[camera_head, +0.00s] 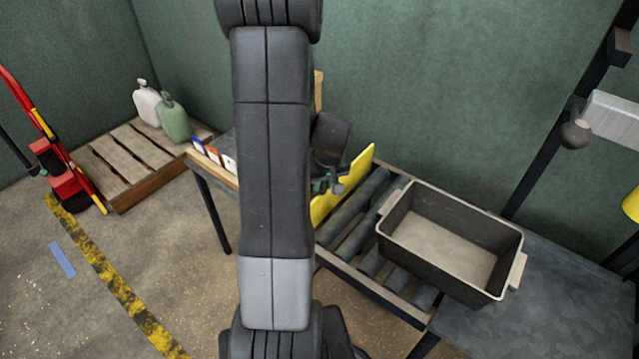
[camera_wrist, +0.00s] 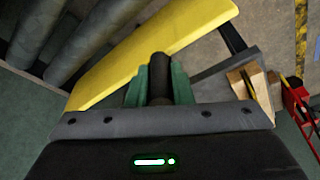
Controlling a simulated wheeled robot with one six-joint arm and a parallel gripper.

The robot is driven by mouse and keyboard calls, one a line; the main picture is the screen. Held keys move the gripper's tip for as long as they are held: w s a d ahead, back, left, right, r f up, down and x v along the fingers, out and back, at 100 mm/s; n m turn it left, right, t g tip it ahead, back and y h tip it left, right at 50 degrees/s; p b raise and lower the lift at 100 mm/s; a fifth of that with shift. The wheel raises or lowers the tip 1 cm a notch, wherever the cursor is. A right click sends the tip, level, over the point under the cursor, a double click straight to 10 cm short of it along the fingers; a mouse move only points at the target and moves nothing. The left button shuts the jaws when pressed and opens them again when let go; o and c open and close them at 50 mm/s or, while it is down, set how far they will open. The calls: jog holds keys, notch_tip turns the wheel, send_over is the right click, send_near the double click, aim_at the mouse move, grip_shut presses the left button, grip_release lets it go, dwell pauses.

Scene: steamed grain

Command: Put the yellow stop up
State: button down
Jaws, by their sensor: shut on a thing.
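The yellow stop (camera_head: 357,174) is a flat yellow plate standing across the roller conveyor, partly hidden behind my arm in the head view. It also shows in the wrist view (camera_wrist: 150,50), running diagonally behind the fingers. In the wrist view, my gripper's green fingers (camera_wrist: 159,82) are shut on a dark upright grip or knob in front of the plate. How that grip joins the plate is hidden.
A dark grey bin (camera_head: 450,240) with light handles sits on the rollers (camera_head: 357,222), right of the stop. A dark table (camera_head: 540,310) is at the right. A pallet (camera_head: 120,160) with two jugs and a red hand truck (camera_head: 62,170) stand farther left.

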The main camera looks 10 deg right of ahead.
jog(key=shift+s, duration=0.1)
jog(key=c, duration=1.3)
grip_release()
jog(key=shift+d, duration=0.1)
jog(key=shift+r, duration=0.15)
jog(key=p+v, duration=0.2)
jog(key=v, duration=1.1)
jog(key=shift+r, duration=0.25)
jog(key=shift+d+f, duration=0.1)
jog(key=b+x, duration=0.2)
jog(key=x, duration=1.1)
jog(key=shift+f, duration=0.25)
jog(key=shift+a, duration=0.2)
